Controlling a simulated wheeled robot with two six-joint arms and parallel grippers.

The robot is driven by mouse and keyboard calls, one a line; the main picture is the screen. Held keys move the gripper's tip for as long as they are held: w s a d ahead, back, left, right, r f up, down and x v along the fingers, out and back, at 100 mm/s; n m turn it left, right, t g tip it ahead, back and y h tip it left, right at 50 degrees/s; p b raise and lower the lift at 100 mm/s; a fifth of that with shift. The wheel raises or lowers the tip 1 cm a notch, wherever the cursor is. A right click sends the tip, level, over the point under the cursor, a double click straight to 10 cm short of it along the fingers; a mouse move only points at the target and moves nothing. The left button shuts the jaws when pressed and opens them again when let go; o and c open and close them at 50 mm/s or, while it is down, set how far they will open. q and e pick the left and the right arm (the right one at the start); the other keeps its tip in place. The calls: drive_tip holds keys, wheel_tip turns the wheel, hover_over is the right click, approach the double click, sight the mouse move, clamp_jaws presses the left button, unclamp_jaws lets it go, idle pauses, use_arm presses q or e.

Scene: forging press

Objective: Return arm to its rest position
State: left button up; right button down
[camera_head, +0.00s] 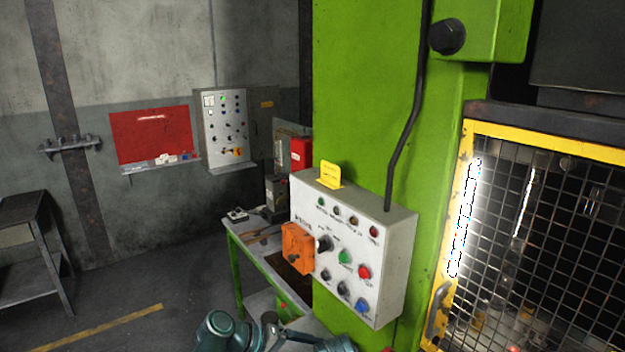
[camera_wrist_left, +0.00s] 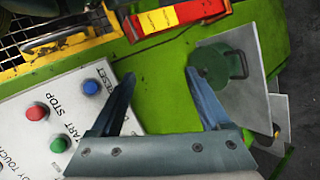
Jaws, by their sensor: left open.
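My left gripper (camera_wrist_left: 160,78) is open and empty in the left wrist view, its two fingers spread apart. Behind the fingers are the green press body (camera_wrist_left: 165,95) and the white control panel (camera_wrist_left: 25,95), with nothing between the fingers. In the head view, teal links of my left arm show at the bottom edge, below the control box (camera_head: 350,245); the fingers cannot be made out there. My right gripper is in neither view.
The control box has an orange switch (camera_head: 297,248) and several buttons. A yellow-framed mesh guard (camera_head: 540,240) stands at the right. A green-framed workbench (camera_head: 236,262) stands behind the box. A grey shelf (camera_head: 30,255) is at the left; the floor between is open.

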use_arm(q)
drive_tip(key=s+a+f+m+g+y+b, duration=0.1)
drive_tip(key=s+a+f+m+y+b, duration=0.1)
drive_tip(key=f, duration=0.8)
drive_tip(key=s+a+f+m+g+y+b, duration=0.2)
drive_tip(key=s+f+y+b, duration=0.4)
drive_tip(key=s+f+y, duration=0.3)
drive_tip(key=shift+f+m+g+y, duration=0.3)
drive_tip(key=shift+f+m+y, duration=0.15)
drive_tip(key=shift+m+y, duration=0.35)
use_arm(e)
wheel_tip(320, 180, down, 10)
use_arm(q)
drive_tip(key=shift+d, duration=0.15)
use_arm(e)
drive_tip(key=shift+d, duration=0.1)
